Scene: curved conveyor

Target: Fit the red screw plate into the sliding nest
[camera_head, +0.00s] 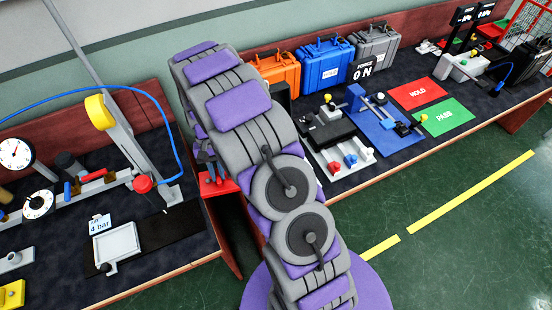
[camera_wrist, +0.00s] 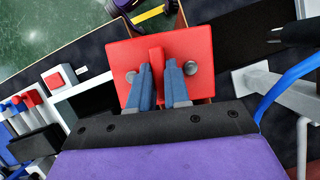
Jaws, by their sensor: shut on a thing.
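The red screw plate (camera_wrist: 122,62) is a square plate with a raised middle rib and a round screw head on each side. My gripper (camera_wrist: 163,75) is shut on that rib, its two blue-grey fingers closing from both sides. In the head view the red plate (camera_head: 218,188) shows partly behind my arm, by the gap between the two benches. A light grey square tray with a raised rim and a black-knobbed handle, apparently the sliding nest (camera_head: 116,243), lies on the left bench. It looks empty, and the plate is apart from it, to its right.
A black strip (camera_head: 172,232) lies beside the tray, with a "4 bar" tag (camera_head: 99,224) behind.

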